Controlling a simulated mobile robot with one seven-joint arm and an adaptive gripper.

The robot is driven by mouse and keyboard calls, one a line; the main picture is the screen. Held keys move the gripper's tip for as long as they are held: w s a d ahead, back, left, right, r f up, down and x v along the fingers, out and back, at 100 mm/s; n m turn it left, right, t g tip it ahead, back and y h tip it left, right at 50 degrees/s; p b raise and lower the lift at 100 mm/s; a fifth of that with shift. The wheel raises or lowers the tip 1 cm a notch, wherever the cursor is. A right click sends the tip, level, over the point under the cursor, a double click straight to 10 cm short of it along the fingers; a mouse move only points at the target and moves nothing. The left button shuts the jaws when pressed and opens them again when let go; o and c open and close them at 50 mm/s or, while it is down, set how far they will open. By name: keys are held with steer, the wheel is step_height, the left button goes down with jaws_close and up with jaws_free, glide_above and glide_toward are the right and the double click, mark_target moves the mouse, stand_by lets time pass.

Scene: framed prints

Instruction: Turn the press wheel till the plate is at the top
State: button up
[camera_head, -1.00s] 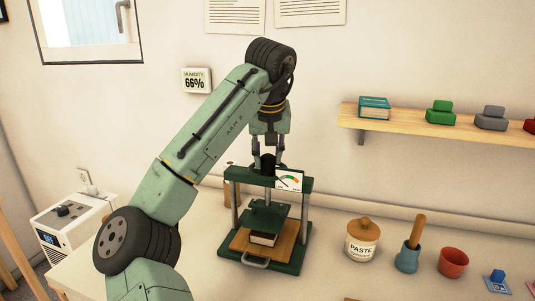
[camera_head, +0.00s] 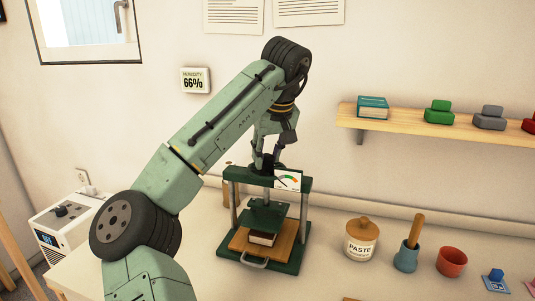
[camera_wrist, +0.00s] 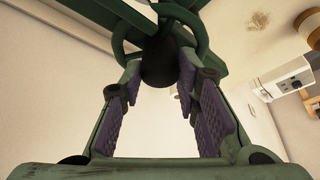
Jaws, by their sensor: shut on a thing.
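The green press (camera_head: 298,258) stands on the table with its wheel at the top. In the wrist view the green wheel (camera_wrist: 118,38) and its dark knob (camera_wrist: 160,66) lie between my purple-padded fingers. My gripper (camera_head: 264,161) reaches down onto the wheel from above and is shut on its knob; my arm hides part of the wheel in the head view. The dark green plate (camera_head: 267,213) hangs between the two posts, below the top beam. A dark-covered book (camera_head: 262,239) lies under it on a wooden board; I cannot tell whether they touch.
A small gauge (camera_head: 288,180) is fixed at the press top. A paste jar (camera_head: 361,240), a blue mortar-like cup (camera_head: 406,257) and a red pot (camera_head: 452,262) stand to the right. A wooden shelf (camera_head: 400,118) is on the wall. A white device (camera_head: 68,222) is at left.

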steer(key=shift+r, duration=0.1)
steer(key=o, duration=1.2)
steer(key=shift+c, duration=0.2)
steer(key=v, duration=1.2)
